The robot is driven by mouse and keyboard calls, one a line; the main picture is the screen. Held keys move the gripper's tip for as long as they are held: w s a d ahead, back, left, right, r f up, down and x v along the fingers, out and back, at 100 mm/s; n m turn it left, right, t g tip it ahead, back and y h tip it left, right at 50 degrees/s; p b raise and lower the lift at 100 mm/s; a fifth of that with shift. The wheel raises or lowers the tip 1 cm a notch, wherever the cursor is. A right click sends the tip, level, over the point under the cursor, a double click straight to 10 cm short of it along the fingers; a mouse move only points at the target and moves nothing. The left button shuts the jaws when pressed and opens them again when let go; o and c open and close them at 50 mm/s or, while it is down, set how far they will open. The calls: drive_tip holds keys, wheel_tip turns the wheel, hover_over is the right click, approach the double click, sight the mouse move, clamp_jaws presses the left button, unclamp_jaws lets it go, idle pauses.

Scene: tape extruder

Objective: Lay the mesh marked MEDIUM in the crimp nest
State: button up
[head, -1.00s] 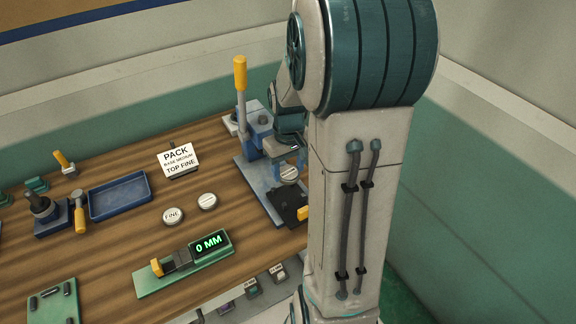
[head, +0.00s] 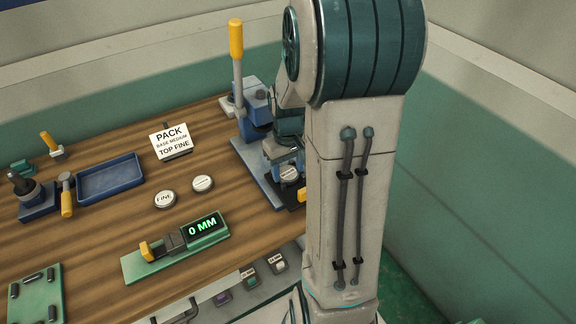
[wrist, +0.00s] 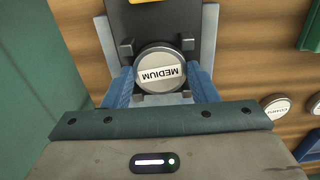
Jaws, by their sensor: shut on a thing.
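The mesh marked MEDIUM (wrist: 158,75) is a round grey disc with a white label, upside down in the wrist view. My gripper (wrist: 160,82) is shut on it, with one blue finger at each side. In the head view the disc (head: 289,174) shows below my gripper, low over the press base. The crimp nest (wrist: 183,18) is a black plate with small dark posts around the disc's edge in the wrist view; in the head view it is a dark patch (head: 297,197), partly hidden by my arm. I cannot tell whether the disc touches the nest.
The blue press (head: 256,108) with its upright yellow handle stands behind my gripper. Left of it lie a FINE disc (head: 165,199) and another disc (head: 203,183). A PACK sign (head: 173,141), blue tray (head: 110,178) and green gauge reading 0 MM (head: 177,247) stand farther left.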

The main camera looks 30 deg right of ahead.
drive_tip(key=o, duration=1.4)
drive_tip(key=shift+c, duration=0.2)
wheel_tip(320, 180, up, 14)
drive_tip(key=shift+f, duration=0.15)
drive_tip(key=s+a+f+t, duration=0.2)
drive_tip(key=s+a+t, duration=0.1)
drive_tip(key=s+a, duration=0.9)
drive_tip(key=shift+s, duration=0.15)
